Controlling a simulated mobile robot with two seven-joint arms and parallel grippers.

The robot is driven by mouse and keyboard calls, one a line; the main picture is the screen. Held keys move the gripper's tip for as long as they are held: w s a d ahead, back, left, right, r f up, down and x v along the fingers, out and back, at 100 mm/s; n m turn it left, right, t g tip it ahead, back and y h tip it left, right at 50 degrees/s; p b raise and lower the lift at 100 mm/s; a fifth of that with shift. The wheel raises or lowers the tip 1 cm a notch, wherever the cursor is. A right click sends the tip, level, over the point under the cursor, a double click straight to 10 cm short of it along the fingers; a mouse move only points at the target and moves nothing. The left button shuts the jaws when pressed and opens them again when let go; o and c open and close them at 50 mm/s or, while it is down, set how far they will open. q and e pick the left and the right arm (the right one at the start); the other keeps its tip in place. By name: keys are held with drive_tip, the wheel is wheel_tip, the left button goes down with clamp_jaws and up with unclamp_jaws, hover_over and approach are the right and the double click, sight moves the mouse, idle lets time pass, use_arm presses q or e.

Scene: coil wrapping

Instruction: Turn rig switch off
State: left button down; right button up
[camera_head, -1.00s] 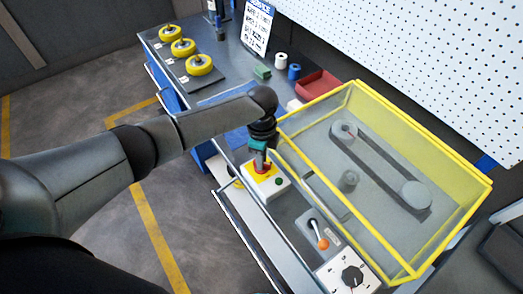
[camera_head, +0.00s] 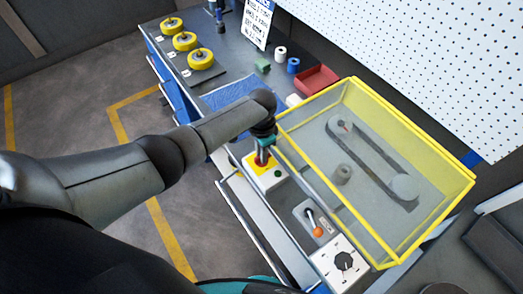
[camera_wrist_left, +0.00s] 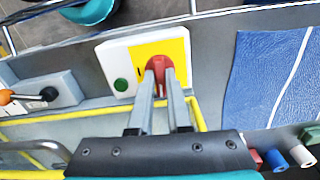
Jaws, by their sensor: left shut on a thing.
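A white switch box (camera_head: 275,183) with a yellow plate, a red knob (camera_head: 259,161) and a green button (camera_head: 278,173) sits on the bench's front edge. My left gripper (camera_head: 263,157) reaches down onto the red knob. In the left wrist view, the two fingers of my left gripper (camera_wrist_left: 159,72) are shut on the red knob (camera_wrist_left: 154,62), one on each side. The yellow plate (camera_wrist_left: 178,48) shows around it and the green button (camera_wrist_left: 121,84) is to its left. The fingers hide part of the knob. My right gripper is not in view.
A yellow-framed clear guard (camera_head: 420,215) over a belt and pulleys stands right behind the box. An orange-tipped lever (camera_head: 317,231) and a black dial panel (camera_head: 340,262) are nearer. A blue mat (camera_head: 235,92), yellow spools (camera_head: 200,58) and a red tray (camera_head: 318,79) lie farther back.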

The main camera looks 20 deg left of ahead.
use_arm(q)
drive_tip(key=shift+n, duration=0.6)
drive_tip(key=c, duration=0.9)
unclamp_jaws()
drive_tip(key=shift+o, duration=0.2)
drive_tip(key=shift+r, duration=0.85)
wheel_tip(320, 180, up, 14)
drive_tip(key=shift+f, duration=0.2)
